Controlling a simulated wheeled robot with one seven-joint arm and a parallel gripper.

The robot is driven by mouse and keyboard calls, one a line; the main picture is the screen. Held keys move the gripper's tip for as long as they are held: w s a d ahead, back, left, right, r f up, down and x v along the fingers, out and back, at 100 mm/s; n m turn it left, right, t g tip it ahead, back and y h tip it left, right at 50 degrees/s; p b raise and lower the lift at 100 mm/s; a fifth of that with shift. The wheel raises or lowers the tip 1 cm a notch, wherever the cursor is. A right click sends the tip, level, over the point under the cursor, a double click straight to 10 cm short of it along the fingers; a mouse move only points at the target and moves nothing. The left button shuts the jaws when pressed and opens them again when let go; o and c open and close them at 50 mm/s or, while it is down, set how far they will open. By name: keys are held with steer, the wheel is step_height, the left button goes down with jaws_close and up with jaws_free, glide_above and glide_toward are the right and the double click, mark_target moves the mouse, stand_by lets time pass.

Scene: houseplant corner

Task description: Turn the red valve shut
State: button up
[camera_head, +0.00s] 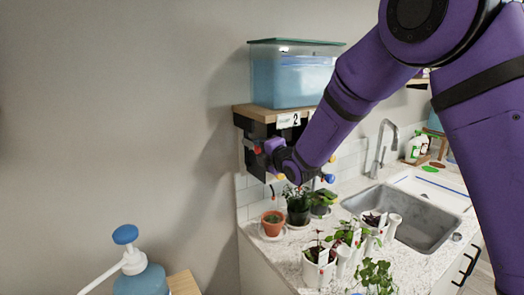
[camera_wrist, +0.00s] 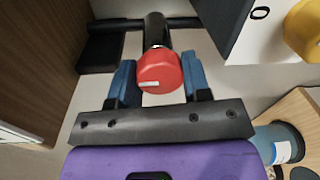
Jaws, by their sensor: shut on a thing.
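The red valve (camera_wrist: 160,72) is a round red knob with a pale mark, on a dark pipe in the wrist view. My gripper (camera_wrist: 158,80) has one blue finger pad on each side of the knob and is shut on it. In the head view, a bit of red (camera_head: 257,150) shows beside my gripper (camera_head: 268,152), under the wooden shelf. My purple arm hides part of the pipework there.
A wooden shelf (camera_head: 241,110) above holds a lidded tank (camera_head: 285,80) of bluish liquid. A yellow knob (camera_wrist: 304,30) is at the right in the wrist view. A blue knob (camera_head: 330,178) and potted plants (camera_head: 298,208) are below my arm. A sink (camera_head: 420,220) is at right.

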steer(key=shift+f, duration=0.15)
steer(key=o, duration=0.9)
steer(key=v, duration=1.1)
